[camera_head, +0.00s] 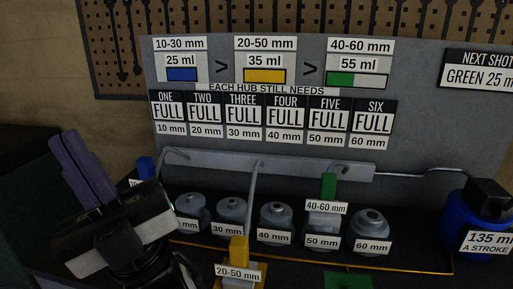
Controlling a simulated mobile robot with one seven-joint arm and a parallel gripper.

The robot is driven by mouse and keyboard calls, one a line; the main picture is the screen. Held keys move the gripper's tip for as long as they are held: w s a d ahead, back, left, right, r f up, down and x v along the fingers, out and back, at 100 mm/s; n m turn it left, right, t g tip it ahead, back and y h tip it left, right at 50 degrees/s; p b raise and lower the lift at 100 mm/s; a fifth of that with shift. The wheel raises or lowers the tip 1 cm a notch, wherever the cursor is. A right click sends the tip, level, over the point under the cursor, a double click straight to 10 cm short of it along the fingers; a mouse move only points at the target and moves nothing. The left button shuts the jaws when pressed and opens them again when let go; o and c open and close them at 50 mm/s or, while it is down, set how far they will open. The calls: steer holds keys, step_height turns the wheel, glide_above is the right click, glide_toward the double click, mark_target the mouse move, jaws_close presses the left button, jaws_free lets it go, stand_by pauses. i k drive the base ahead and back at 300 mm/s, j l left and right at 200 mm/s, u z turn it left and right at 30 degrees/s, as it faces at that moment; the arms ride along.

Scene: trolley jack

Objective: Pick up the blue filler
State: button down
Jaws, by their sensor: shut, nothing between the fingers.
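The blue filler (146,168) shows only as a small blue upper part at the left end of the row. A bit of its white label peeks out beside it, and its lower part is hidden behind my arm. My gripper (68,142) is at the lower left, its purple fingers together and pointing up and left. It is empty and appears left of the blue filler in the picture. How far apart they are in depth, I cannot tell.
A yellow filler (239,250) stands in front, and a green filler (328,187) is at the 50 mm hub. Several grey hubs (276,215) line the bench under a grey rail (270,167). A blue pump can (472,222) stands right. A sign board (420,130) rises behind.

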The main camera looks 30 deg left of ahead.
mark_target(145, 166)
steer(key=u, duration=1.5)
steer(key=z, duration=1.7)
steer(key=k+j+z, duration=0.1)
steer(key=j, duration=0.3)
steer(key=k+j+z, duration=0.15)
steer(key=k+j, duration=0.2)
steer(key=j, duration=1.05)
